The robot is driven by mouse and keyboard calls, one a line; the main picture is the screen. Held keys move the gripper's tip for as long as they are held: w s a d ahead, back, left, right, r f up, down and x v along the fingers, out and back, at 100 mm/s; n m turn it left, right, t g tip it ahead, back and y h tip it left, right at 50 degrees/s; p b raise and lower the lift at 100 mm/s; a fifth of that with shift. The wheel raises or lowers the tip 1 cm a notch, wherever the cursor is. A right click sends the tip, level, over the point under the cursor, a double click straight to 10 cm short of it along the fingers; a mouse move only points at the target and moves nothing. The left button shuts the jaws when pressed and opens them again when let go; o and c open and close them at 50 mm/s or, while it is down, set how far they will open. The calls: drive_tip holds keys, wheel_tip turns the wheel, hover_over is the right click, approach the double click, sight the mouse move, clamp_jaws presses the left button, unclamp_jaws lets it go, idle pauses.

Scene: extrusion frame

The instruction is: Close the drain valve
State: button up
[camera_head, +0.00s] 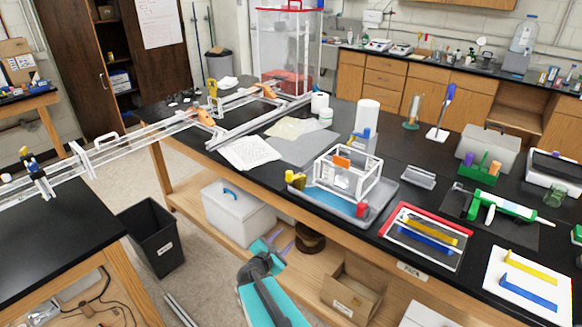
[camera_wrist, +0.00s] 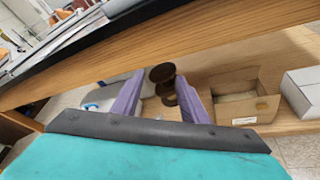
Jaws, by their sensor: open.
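No part is clearly recognisable as the drain valve. A small white-edged clear box frame (camera_head: 347,176) stands on a grey tray (camera_head: 385,193) with a blue floor on the black bench. A yellow fitting (camera_head: 296,180) sits at its left and a red one (camera_head: 361,210) at its front right; either could be a valve, but their handle positions are too small to tell. My gripper (camera_head: 279,242) is low in front of the bench, left of and below the tray, apart from it. In the wrist view its purple fingers (camera_wrist: 160,92) are spread, with nothing between them.
The bench's wooden front edge (camera_wrist: 170,45) crosses above my gripper in the wrist view. The lower shelf holds a white cooler (camera_head: 238,211), a dark spool (camera_head: 310,238) and a cardboard box (camera_head: 352,290). A red-rimmed tray (camera_head: 428,208) lies right of the grey tray.

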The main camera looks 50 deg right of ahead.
sight(289, 179)
drive_tip(key=w+d+r+n+t+p, duration=0.1)
drive_tip(key=d+r+n, duration=0.1)
drive_tip(key=r, duration=0.3)
drive_tip(key=w+d+r+n+t+p, duration=0.1)
drive_tip(key=w+r+n+t+p, duration=0.1)
drive_tip(key=r+n, duration=0.2)
drive_tip(key=w+d+r+n+t+h+p, duration=0.1)
drive_tip(key=d+r+n+t, duration=0.1)
drive_tip(key=r, duration=0.6)
drive_tip(key=shift+w+d+n+p, duration=0.3)
drive_tip(key=shift+w+n, duration=0.1)
drive_tip(key=shift+n, duration=0.3)
drive_tip(key=shift+w+d, duration=0.1)
drive_tip(key=b+x, duration=0.2)
drive_tip(key=b, duration=0.1)
drive_tip(key=shift+w+d+f, duration=0.1)
drive_tip(key=shift+w+d, duration=0.05)
drive_tip(key=shift+d, duration=0.1)
drive_tip(key=shift+d+b, duration=0.1)
drive_tip(key=shift+b, duration=0.65)
drive_tip(key=b, duration=0.2)
drive_tip(key=d+b, duration=0.1)
drive_tip(key=b, duration=0.2)
drive_tip(key=shift+w+d+f, duration=0.1)
drive_tip(key=shift+w, duration=0.25)
drive_tip(key=b, duration=0.5)
drive_tip(key=shift+w+d+b, duration=0.3)
drive_tip(key=shift+w+d, duration=0.05)
drive_tip(key=shift+d, duration=0.05)
